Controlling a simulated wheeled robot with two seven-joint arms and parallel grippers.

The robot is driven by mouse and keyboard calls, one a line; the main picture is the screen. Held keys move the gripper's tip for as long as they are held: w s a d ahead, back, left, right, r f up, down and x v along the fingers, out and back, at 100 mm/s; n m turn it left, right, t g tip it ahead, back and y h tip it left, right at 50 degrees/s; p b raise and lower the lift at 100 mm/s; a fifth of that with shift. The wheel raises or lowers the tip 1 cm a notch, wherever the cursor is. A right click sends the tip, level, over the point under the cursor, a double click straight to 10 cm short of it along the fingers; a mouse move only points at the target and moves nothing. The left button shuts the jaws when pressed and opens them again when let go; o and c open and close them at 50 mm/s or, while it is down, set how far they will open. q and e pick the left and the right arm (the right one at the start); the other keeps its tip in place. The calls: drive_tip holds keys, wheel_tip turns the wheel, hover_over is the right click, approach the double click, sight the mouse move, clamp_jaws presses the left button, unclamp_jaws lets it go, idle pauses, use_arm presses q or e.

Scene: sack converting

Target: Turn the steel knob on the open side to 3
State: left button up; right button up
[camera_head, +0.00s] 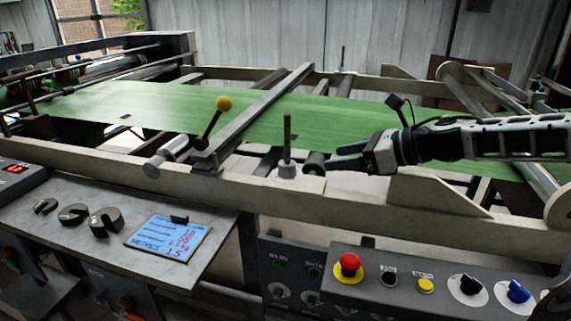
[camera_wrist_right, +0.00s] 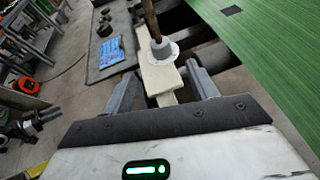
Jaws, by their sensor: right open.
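A pale round collar (camera_head: 287,171) with an upright brown rod stands on the near cream rail, and it also shows in the right wrist view (camera_wrist_right: 163,50). Just right of it, a small dark round-ended part (camera_head: 314,169) sits at the rail. A steel cylinder (camera_head: 165,158) lies farther left on the rail. I cannot tell which of these is the steel knob, and no scale is readable. My right gripper (camera_head: 336,158) is open just right of the collar, above the rail. In its wrist view the open fingers (camera_wrist_right: 161,84) flank the rail, with nothing visibly held.
A green sheet (camera_head: 315,122) runs behind the rail, under a diagonal bar (camera_head: 262,112). A grey shelf (camera_head: 65,240) holds dark weights and a blue display (camera_head: 168,243). A control panel with a red button (camera_head: 348,263) is in front.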

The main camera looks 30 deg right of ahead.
sight(290, 164)
drive_tip(key=p+x, duration=0.4)
drive_tip(key=shift+w+a+r, duration=0.1)
drive_tip(key=shift+w+r, duration=0.1)
drive_tip(key=shift+r, duration=0.1)
drive_tip(key=p+x, duration=0.4)
drive_tip(key=x, duration=0.4)
drive_tip(key=shift+s+f, duration=0.1)
drive_tip(key=shift+f, duration=0.1)
drive_tip(key=shift+w+a+f, duration=0.35)
drive_tip(key=shift+w, duration=0.2)
use_arm(q)
drive_tip(key=r, duration=0.1)
drive_tip(key=a+r, duration=0.1)
drive_tip(key=m+g, duration=0.1)
drive_tip(key=shift+s+a+r+y, duration=0.2)
drive_tip(key=shift+s+r+y, duration=0.05)
drive_tip(key=shift+r+y, duration=0.15)
use_arm(e)
drive_tip(key=c, duration=1)
use_arm(q)
drive_tip(key=shift+w+r, duration=0.1)
drive_tip(key=shift+r, duration=0.1)
